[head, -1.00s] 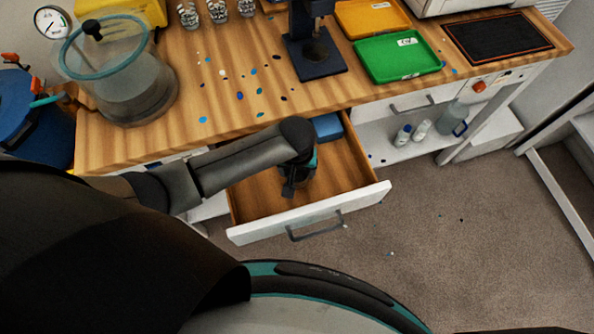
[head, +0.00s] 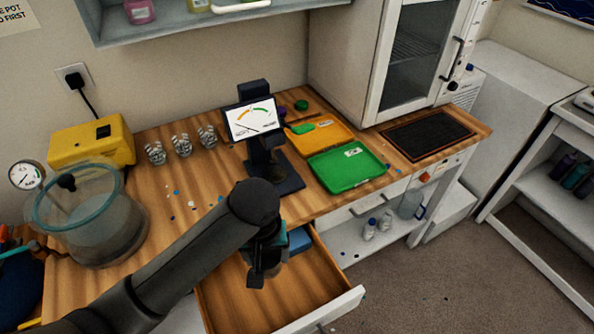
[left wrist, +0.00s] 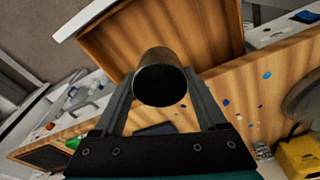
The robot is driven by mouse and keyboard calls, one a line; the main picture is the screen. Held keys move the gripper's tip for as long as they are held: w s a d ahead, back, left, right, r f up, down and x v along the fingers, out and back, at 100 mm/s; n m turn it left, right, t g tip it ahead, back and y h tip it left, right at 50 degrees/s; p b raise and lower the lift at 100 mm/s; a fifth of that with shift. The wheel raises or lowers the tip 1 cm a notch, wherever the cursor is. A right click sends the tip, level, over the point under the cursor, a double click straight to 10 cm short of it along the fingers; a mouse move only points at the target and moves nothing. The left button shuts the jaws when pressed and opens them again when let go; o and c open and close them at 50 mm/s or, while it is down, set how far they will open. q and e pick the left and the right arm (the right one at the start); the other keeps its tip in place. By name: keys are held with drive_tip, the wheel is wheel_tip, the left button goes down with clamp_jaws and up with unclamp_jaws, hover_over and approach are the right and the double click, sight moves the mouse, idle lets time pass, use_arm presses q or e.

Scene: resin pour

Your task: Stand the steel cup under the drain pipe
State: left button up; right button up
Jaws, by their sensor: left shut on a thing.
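In the left wrist view, the steel cup (left wrist: 161,78) is a dark cylinder with its round open end towards the camera. My left gripper (left wrist: 163,92) is shut on it, one finger on each side. In the head view, my left gripper (head: 262,270) is over the open drawer (head: 235,300), and my wrist hides the cup. I cannot make out a drain pipe in either view. My right gripper is not in view.
A clear vacuum chamber (head: 95,225) stands at the bench's left end near a yellow pump (head: 90,147). A scale (head: 285,178), a green tray (head: 345,168), an orange tray (head: 337,133) and several small glasses (head: 182,145) stand on the bench. Bottles (head: 370,228) stand on a low shelf.

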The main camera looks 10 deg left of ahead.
use_arm(q)
drive_tip(key=shift+w+a+r+b, duration=0.1)
drive_tip(key=shift+w+r+b, duration=0.2)
drive_tip(key=shift+w+b, duration=0.25)
drive_tip(key=s+a+r+m+b, duration=0.1)
drive_tip(key=a+r+b, duration=0.4)
drive_tip(key=b, duration=0.5)
drive_tip(key=shift+s+a+r+m+b, duration=0.2)
drive_tip(key=shift+s+r+m+b, duration=0.1)
drive_tip(key=shift+r+m, duration=0.4)
drive_tip(key=shift+r, duration=0.1)
